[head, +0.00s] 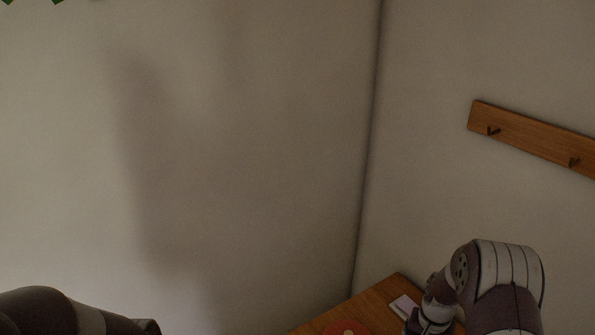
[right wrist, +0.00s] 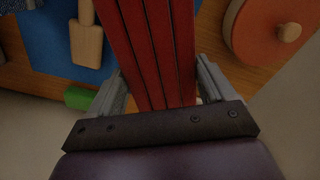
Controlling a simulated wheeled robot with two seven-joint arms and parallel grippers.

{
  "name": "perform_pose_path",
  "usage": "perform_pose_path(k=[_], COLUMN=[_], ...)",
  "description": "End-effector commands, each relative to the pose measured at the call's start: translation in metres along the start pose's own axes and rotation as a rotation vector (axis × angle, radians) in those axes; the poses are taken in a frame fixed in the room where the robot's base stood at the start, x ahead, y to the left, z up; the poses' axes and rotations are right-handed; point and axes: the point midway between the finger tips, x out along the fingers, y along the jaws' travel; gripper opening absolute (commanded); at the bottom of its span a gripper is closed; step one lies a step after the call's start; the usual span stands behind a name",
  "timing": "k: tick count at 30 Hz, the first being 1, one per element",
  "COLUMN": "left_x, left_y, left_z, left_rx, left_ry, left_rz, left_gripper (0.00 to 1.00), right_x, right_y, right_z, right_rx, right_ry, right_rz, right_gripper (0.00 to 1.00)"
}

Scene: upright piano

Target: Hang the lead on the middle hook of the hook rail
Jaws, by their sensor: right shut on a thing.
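The wooden hook rail (head: 530,137) is on the right wall in the head view. Two dark hooks show, one near its left end (head: 493,131) and one further right (head: 574,162). The rail runs out of the picture at the right, so I cannot tell its full hook count. The red lead (right wrist: 155,45) shows in the right wrist view as several parallel red bands. My right gripper (right wrist: 162,88) is shut on it; its ends are out of view. In the head view my right arm is at the bottom right, below the rail. My left gripper is not in view.
A wooden top (head: 375,300) fills the wall corner, with a pale flat item (head: 404,306) and a red round thing (head: 347,328). The right wrist view shows a blue sheet (right wrist: 50,45), a wooden-handled piece (right wrist: 86,40), a green block (right wrist: 80,98) and an orange knobbed disc (right wrist: 262,30).

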Motion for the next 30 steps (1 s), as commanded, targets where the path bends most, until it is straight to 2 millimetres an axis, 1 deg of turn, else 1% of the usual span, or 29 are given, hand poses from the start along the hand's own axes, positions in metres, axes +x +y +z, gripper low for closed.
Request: perform_pose_path(k=[1,3,6,9,12,15,20,23,26,29,30], left_x=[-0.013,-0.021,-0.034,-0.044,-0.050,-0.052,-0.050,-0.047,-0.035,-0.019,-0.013], left_y=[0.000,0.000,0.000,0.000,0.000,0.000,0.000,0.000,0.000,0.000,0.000], left_z=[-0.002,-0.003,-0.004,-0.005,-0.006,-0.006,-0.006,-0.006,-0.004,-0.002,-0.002], left_rx=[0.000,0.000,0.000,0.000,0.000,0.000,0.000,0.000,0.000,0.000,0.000], left_ry=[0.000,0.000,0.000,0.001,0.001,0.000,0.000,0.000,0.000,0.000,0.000], left_rz=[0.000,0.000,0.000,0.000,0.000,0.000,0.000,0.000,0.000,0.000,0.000], left_gripper=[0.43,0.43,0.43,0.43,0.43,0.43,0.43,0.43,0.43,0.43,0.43], right_x=[-0.012,-0.019,-0.031,-0.040,-0.046,-0.048,-0.047,-0.043,-0.031,-0.015,-0.010], right_y=[-0.016,-0.037,-0.069,-0.096,-0.115,-0.124,-0.126,-0.121,-0.102,-0.069,-0.054], right_z=[0.006,0.016,0.032,0.050,0.062,0.068,0.069,0.066,0.054,0.033,0.025], right_rx=[-0.101,-0.240,-0.407,-0.507,-0.564,-0.591,-0.595,-0.579,-0.522,-0.417,-0.352], right_ry=[0.001,-0.001,-0.004,-0.009,-0.011,-0.011,-0.010,-0.011,-0.011,-0.004,-0.002], right_rz=[-0.001,-0.001,-0.001,-0.001,0.000,-0.001,-0.001,-0.001,0.000,-0.001,-0.001], right_gripper=[0.49,0.49,0.49,0.49,0.49,0.49,0.49,0.49,0.49,0.49,0.49])
